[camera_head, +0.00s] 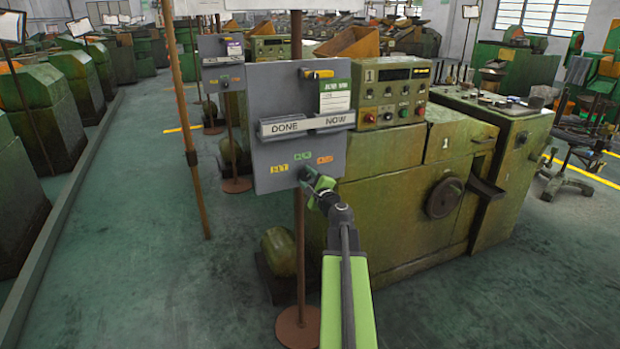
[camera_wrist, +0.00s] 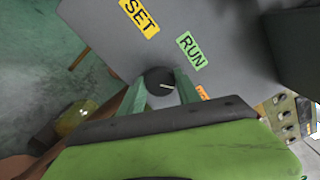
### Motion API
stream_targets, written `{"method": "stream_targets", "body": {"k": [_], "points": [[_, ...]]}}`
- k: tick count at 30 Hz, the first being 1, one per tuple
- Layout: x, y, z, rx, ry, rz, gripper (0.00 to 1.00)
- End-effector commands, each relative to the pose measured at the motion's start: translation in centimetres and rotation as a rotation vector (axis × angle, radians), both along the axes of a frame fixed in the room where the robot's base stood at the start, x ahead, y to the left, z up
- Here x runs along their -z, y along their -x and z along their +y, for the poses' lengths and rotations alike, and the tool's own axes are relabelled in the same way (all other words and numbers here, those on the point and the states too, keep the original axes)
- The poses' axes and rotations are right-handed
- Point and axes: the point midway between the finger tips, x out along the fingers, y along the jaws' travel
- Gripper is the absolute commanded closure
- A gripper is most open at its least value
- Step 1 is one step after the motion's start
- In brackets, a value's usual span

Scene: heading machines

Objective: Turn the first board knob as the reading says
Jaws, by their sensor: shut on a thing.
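The first board (camera_head: 275,100) is a grey panel on a rusty post, in the middle of the head view. Its black knob (camera_wrist: 158,79) sits low on it, under yellow SET, green RUN and orange labels. In the wrist view the knob's pale pointer mark points right, toward the orange label (camera_wrist: 203,92), which is partly hidden. The RUN label (camera_wrist: 191,50) and SET label (camera_wrist: 139,15) show above it. My gripper (camera_head: 312,180) is shut on the knob, with a green finger on each side; the fingers also show in the wrist view (camera_wrist: 160,90).
The board carries a DONE/NOW strip (camera_head: 306,124) and a green-topped card (camera_head: 335,97). A green machine (camera_head: 400,185) marked 1 stands close behind and right of the board. A second board (camera_head: 222,64) stands farther back. The floor at left (camera_head: 140,230) is clear.

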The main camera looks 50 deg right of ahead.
Motion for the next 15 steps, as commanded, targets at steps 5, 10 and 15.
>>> {"method": "stream_targets", "body": {"k": [5, 10, 15], "points": [[0.03, 0.27, -0.34, 0.010, -0.053, -0.021, 1.00], [0.03, 0.26, -0.34, 0.010, -0.077, -0.031, 1.00], [0.03, 0.25, -0.34, 0.010, -0.084, -0.033, 1.00]]}}
